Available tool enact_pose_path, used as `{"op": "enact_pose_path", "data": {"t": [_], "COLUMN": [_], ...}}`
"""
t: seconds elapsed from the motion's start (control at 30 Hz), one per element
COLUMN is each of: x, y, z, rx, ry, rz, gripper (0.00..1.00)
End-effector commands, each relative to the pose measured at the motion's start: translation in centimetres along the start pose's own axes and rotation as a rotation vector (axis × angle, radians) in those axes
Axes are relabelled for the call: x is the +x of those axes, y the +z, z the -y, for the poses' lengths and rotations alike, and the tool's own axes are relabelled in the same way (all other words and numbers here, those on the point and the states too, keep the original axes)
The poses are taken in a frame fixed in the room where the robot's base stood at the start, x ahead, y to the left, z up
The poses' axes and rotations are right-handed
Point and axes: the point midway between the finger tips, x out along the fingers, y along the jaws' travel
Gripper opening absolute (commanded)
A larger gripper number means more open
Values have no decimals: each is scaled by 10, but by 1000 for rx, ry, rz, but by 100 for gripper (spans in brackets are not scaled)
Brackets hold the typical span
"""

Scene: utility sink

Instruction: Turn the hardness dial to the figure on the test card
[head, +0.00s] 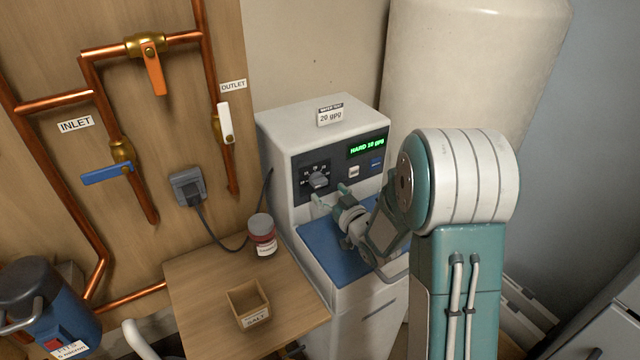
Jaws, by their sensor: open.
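The hardness dial (318,180) is a dark knob with a pale scale around it, on the dark front panel of the white softener (283,133). The green display (367,146) reads "HARD 10 gpg". The test card (331,115) stands on top of the softener and reads "20 gpg". My gripper (330,195) is open, with its fingers just in front of and below the dial. I cannot tell whether a finger touches the knob. The dial's exact pointer direction is too small to read.
Two small buttons sit right of the dial. A blue lid (325,243) lies below the panel. A wooden table (195,292) at the left holds a red-and-white jar (262,236) and a salt box (249,304). Copper pipes with valves run along the left wall.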

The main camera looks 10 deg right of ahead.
Motion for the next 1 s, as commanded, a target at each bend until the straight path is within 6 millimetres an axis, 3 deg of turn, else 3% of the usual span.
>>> {"op": "enact_pose_path", "data": {"t": [0.23,0.6,0.7,0.8,1.0], "x": [35,42,42,42,42], "y": [0,-1,0,0,0], "z": [1,0,0,0,0], "rx": [1,1,0,0,2], "ry": [-1,0,0,0,0], "rz": [0,0,0,0,0], "gripper": [90,90,46,8,8]}}
